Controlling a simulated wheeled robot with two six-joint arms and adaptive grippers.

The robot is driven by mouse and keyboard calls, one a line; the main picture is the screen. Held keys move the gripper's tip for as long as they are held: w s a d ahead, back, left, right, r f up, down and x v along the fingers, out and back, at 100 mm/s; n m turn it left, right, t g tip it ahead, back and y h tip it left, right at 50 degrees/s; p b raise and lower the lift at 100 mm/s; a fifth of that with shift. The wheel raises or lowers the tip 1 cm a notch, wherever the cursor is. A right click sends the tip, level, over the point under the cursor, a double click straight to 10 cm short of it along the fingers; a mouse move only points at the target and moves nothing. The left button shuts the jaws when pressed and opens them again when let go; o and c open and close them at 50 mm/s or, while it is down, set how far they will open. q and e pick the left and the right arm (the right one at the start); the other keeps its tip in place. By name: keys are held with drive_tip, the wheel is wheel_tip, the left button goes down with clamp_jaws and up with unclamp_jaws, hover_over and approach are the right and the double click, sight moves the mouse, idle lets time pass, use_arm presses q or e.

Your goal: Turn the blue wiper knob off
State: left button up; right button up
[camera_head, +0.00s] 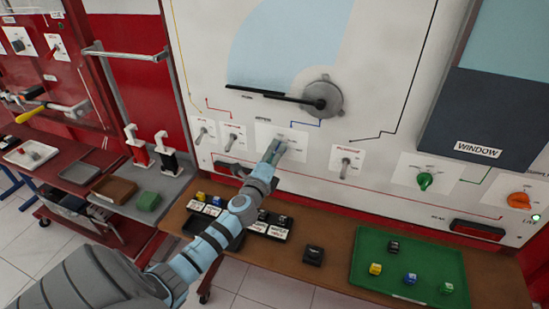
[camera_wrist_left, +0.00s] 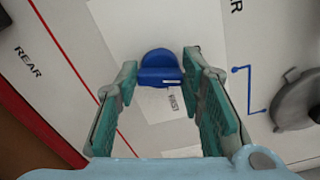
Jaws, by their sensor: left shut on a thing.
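The blue wiper knob (camera_wrist_left: 160,66) sits on a white label plate (camera_wrist_left: 118,30) on the upright panel. Its white pointer mark faces the lower right in the left wrist view, near small lettering. My left gripper (camera_head: 277,148) reaches up to this plate from below. It is shut on the blue knob, with one green-padded finger on either side. In the head view the gripper hides the knob. The black wiper arm (camera_head: 272,94) lies nearly level, left of its grey hub (camera_head: 322,100). My right gripper is not in view.
Toggle switches (camera_head: 232,138) stand left of the knob, and another toggle (camera_head: 346,162) stands to its right. A green knob (camera_head: 425,181) and an orange knob (camera_head: 519,200) are farther right. Below, the brown bench holds a green tray (camera_head: 365,272) with several coloured blocks.

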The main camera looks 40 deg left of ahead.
use_arm(q)
drive_tip(key=shift+f+n+b, duration=0.15)
drive_tip(key=shift+n+b, duration=0.6)
drive_tip(key=shift+n, duration=1.05)
drive_tip(key=o, duration=1.1)
drive_tip(key=shift+o, duration=0.2)
drive_tip(key=v, duration=1.2)
